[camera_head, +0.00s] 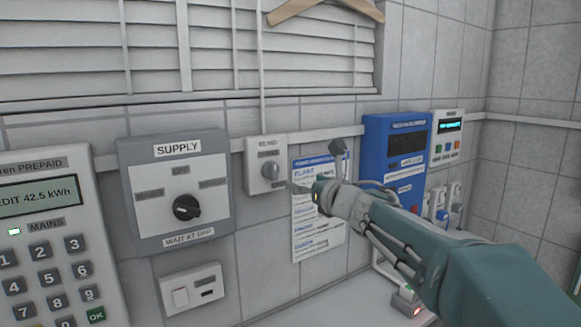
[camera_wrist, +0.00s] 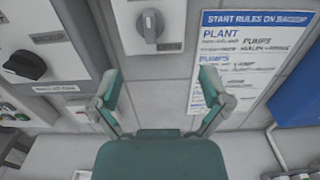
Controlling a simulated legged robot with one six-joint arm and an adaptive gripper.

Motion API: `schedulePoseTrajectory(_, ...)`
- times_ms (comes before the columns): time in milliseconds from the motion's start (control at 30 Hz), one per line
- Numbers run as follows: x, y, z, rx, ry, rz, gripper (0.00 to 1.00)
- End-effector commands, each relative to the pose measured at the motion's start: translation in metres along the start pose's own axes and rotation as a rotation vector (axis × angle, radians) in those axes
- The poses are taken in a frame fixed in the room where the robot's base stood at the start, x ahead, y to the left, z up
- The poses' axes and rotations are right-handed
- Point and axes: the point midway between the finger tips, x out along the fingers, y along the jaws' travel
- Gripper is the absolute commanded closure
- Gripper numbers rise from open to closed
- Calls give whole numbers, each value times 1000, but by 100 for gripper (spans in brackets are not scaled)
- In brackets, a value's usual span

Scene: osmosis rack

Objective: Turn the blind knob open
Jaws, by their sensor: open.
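The blind knob (camera_head: 269,170) is a grey knob on a small white wall box (camera_head: 257,152), under the window blind (camera_head: 190,45). The knob also shows at the top of the wrist view (camera_wrist: 150,26), its grip ridge standing roughly upright there. My gripper (camera_head: 312,168) is open and empty, in front of the wall just right of the knob box in the head view. In the wrist view its two fingers (camera_wrist: 157,90) are spread apart, with the knob beyond them and a little above the space between. I see no contact with the knob.
A grey SUPPLY panel (camera_head: 178,148) with a black knob (camera_head: 186,207) is left of the box. A printed rules sheet (camera_head: 319,235) hangs right, partly behind my gripper. A blue unit (camera_head: 395,150) stands farther right.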

Motion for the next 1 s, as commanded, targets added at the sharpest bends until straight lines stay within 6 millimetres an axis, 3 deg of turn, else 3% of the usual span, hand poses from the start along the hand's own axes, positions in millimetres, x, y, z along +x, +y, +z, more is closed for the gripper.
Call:
schedulePoseTrajectory(700,100,-2,-1,6,0,1,3)
schedulePoseTrajectory(1000,105,-2,0,7,-1,-1,3)
